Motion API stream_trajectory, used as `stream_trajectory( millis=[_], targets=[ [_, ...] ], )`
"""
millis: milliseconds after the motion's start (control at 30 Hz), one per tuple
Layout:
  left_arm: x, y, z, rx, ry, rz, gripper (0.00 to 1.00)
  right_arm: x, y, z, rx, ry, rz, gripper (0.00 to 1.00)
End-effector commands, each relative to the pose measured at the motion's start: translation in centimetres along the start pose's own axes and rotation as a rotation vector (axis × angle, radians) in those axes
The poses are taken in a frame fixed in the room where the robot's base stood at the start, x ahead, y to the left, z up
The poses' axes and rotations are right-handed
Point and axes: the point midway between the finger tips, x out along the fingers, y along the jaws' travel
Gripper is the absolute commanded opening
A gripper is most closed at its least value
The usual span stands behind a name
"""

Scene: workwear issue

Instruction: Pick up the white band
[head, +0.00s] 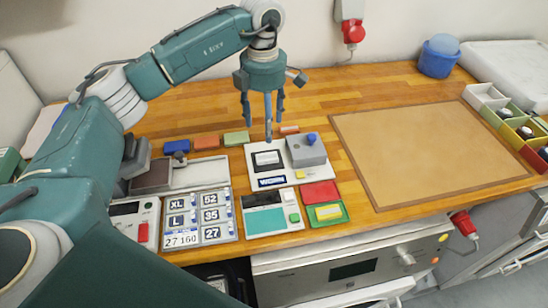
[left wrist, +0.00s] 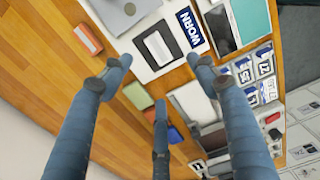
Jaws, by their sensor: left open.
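A white piece (head: 267,158), which I take for the white band, lies in a dark square frame on a pale board (head: 318,173), behind a blue "WORN" label (head: 271,181). It also shows in the left wrist view (left wrist: 158,47), where it lies flat between two fingers. My left gripper (head: 264,124) is open and empty above the back of the board. Its three fingers spread apart in the left wrist view (left wrist: 160,78), and none is seen touching the white piece. My right gripper is not in view.
A grey block with a blue knob (head: 305,153) stands right of the white piece. Blue (head: 176,146), orange (head: 206,142), green (head: 236,138) and reddish (head: 289,129) blocks lie behind. Size tiles (head: 200,217) lie front left. A tan mat (head: 430,150) at right is bare.

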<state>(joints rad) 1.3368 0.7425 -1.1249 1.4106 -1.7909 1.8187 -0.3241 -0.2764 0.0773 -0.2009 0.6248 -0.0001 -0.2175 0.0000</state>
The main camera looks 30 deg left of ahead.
Motion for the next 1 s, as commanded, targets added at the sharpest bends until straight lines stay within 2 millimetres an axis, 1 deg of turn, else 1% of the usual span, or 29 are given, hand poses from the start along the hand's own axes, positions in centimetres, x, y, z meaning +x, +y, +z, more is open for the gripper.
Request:
stream_trajectory(
  millis=[33, 100, 233, 367, 500, 667, 833, 900, 1000],
  targets=[
    [1.1, 0.1, -0.1, -0.001, 0.001, 0.001, 0.59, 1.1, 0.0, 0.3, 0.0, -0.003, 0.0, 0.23],
    [1.5, 0.1, -0.1, -0.002, 0.003, 0.001, 0.59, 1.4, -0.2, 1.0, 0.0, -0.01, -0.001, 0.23],
    [2.5, 0.0, -0.2, -0.003, 0.006, -0.002, 0.59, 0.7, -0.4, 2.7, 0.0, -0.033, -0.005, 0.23],
    [4.6, 0.0, -0.2, -0.003, 0.007, -0.002, 0.59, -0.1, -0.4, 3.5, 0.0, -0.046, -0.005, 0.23],
    [6.3, 0.1, -0.2, -0.003, 0.005, 0.0, 0.59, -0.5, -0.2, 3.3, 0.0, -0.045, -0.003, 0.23],
    [7.3, 0.1, -0.2, -0.002, 0.005, -0.002, 0.59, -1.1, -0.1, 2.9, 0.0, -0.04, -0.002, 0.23],
    [9.7, 0.3, -0.3, -0.003, 0.006, -0.004, 0.59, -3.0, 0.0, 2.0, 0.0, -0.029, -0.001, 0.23],
    [10.9, 0.3, -0.2, -0.002, 0.005, -0.002, 0.59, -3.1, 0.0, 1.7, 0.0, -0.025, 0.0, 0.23],
    [11.8, 0.4, -0.1, -0.001, 0.003, 0.0, 0.59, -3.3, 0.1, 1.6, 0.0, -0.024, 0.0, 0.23]
  ],
)
